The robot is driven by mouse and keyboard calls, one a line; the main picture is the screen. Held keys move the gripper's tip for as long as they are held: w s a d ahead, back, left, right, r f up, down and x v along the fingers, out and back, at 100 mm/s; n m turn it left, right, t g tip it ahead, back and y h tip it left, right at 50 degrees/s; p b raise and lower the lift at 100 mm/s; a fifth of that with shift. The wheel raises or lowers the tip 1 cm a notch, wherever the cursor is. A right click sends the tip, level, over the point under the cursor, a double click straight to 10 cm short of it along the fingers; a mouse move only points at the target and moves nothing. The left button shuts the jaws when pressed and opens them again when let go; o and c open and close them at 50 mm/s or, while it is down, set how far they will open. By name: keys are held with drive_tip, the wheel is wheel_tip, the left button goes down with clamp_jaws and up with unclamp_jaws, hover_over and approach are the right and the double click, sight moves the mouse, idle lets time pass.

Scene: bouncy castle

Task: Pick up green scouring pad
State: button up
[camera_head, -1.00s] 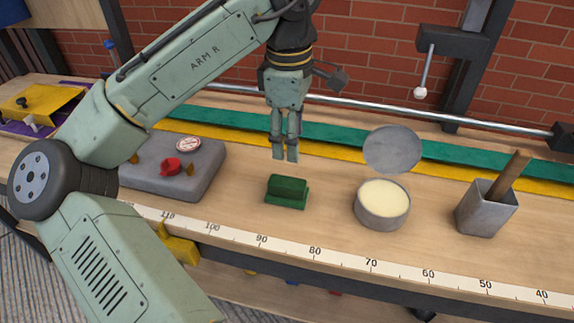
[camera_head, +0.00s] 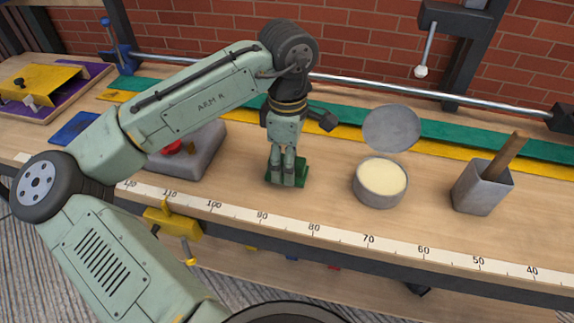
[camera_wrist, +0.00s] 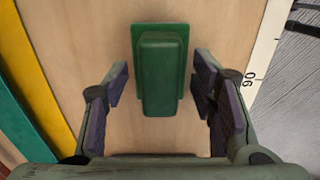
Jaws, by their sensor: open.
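The green scouring pad (camera_head: 301,172) is a green block with a raised grip on a flat base, lying on the wooden bench. In the head view my gripper (camera_head: 283,180) is right over it and hides much of it. In the wrist view the pad (camera_wrist: 161,72) lies between the two open fingers of my gripper (camera_wrist: 161,95). Bare wood shows between each finger and the pad, so neither finger appears to touch it.
A round tin of cream-coloured stuff (camera_head: 380,181) stands to the right, its grey lid (camera_head: 391,128) behind it. A grey pot (camera_head: 481,190) with a wooden handle is further right. A grey block (camera_head: 200,158) is left. A measuring strip (camera_head: 318,242) runs along the front edge.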

clamp_jaws()
idle(0.7)
